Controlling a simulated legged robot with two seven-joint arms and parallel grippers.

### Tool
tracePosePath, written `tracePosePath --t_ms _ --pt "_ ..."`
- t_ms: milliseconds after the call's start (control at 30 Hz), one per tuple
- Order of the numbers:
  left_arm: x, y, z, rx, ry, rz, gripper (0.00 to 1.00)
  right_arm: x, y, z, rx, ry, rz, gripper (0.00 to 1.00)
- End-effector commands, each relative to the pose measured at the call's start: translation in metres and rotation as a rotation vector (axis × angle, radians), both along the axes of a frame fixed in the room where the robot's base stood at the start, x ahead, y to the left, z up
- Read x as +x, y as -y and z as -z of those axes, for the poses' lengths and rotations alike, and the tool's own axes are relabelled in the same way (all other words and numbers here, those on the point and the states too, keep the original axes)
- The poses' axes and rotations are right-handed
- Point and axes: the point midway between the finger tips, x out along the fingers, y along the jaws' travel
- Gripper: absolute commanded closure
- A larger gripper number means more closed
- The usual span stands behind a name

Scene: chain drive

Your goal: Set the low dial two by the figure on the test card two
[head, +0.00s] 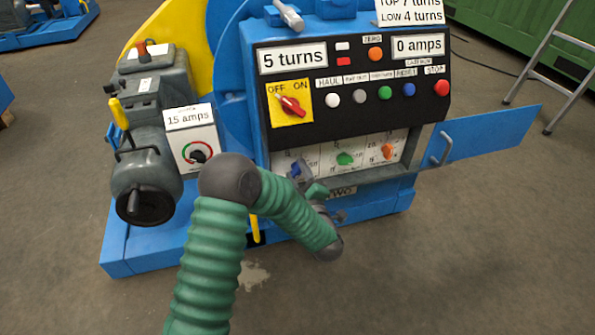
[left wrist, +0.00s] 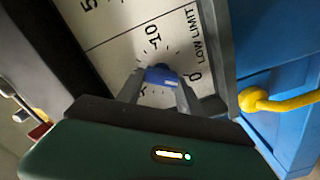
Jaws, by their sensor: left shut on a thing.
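The low dial is a blue knob (left wrist: 162,75) on a white scale plate (left wrist: 205,52) marked LOW LIMIT, with 0 and 10 readable in the left wrist view. My left gripper (left wrist: 159,90) is shut on this knob, one finger on each side. In the head view the blue knob (head: 295,170) is at the left of the lower row, partly hidden by my gripper (head: 298,177). I cannot tell exactly where the knob points. The test card (head: 410,11) at the top right reads TOP 7 turns, LOW 4 turns; its upper edge is cut off. My right gripper is not in view.
A green knob (head: 345,158) and an orange knob (head: 388,150) sit to the right. The display (head: 292,58) reads 5 turns. A red switch (head: 291,106) and several buttons are above. An open blue door (head: 490,132) stands at the right; a yellow handle (left wrist: 255,99) is near my gripper.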

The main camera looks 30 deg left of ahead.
Motion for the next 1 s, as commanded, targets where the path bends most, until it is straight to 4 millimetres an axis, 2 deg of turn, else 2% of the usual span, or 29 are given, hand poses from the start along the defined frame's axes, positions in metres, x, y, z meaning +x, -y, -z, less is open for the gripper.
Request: tracePosePath --t_ms 33,500,1000 --pt "-0.001 0.001 -0.002 0.015 -0.027 0.000 0.97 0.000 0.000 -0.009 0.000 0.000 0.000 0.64" --pt "0.001 0.003 -0.006 0.280 -0.338 0.002 0.97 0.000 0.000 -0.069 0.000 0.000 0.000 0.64" --pt "0.003 0.005 -0.006 0.588 -0.700 0.003 0.97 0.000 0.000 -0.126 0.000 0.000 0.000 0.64"
